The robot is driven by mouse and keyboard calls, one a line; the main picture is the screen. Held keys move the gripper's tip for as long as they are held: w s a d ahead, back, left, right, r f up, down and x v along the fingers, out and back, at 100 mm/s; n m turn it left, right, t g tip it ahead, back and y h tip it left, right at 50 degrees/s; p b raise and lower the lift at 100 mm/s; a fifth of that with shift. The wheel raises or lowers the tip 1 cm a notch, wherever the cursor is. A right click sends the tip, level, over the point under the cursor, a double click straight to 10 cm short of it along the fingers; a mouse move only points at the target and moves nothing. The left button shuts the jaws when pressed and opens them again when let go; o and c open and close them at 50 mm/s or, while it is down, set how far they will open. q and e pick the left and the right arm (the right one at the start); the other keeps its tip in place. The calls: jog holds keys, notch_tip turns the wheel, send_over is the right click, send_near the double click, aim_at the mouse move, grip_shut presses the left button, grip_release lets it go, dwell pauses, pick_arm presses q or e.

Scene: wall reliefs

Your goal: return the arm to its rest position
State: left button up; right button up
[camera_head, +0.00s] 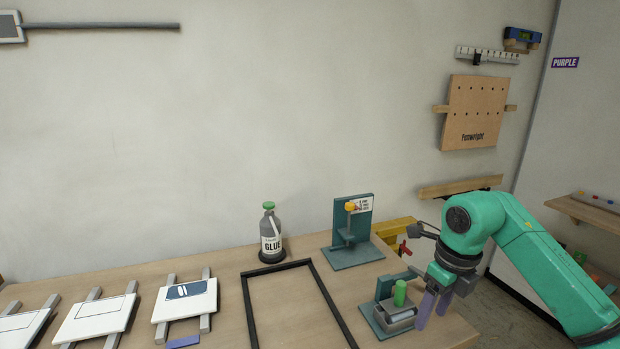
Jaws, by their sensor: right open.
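My right arm, teal-green, comes in from the right. Its gripper (435,304) points down at the right end of the wooden table (220,260), with its two purple fingers apart and nothing seen between them. It is just right of a small teal fixture (377,318) with a grey block and an upright green cylinder (400,292). I cannot tell whether the fingers touch the fixture. My left arm and gripper are not in view.
A black frame (248,306), white panels on grey rails (96,317), a glue bottle (270,234) and a teal stand (352,256) are on the table. A pegboard (474,112) hangs on the wall. A wooden shelf (590,214) is behind my arm.

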jog(key=a+r+n+t+y, duration=0.2)
jog(key=a+y, duration=0.7)
jog(key=a, duration=1)
jog(key=a+r+m+t+y, duration=0.4)
jog(key=r+m+t+y, duration=0.4)
jog(key=r, duration=0.4)
jog(key=w+d+f+m+t+h, duration=0.1)
jog(key=w+d+m+t+h, duration=0.4)
jog(key=d+m+t+h, duration=0.95)
jog(key=s+d+f+m+g+h, duration=0.2)
jog(key=d+f+m+g, duration=0.2)
jog(key=f+m+g, duration=0.35)
jog(key=s+d+f+m+g+h, duration=0.1)
jog(key=d+f+m+g+h, duration=0.3)
jog(key=f+m, duration=0.55)
jog(key=s+f+m+g+y, duration=0.3)
jog(key=s+f+g, duration=0.7)
jog(key=s+f, duration=0.9)
notch_tip(320, 180, down, 21)
jog(key=s+g, duration=0.2)
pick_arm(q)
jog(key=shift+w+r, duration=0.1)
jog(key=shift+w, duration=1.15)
pick_arm(e)
jog(key=s+d+f+n, duration=0.1)
jog(key=s+d+f, duration=0.2)
jog(key=s+f, duration=1.2)
jog(key=shift+s+d+f+g, duration=0.15)
jog(key=shift+s+g, duration=0.25)
jog(key=shift+s, duration=0.7)
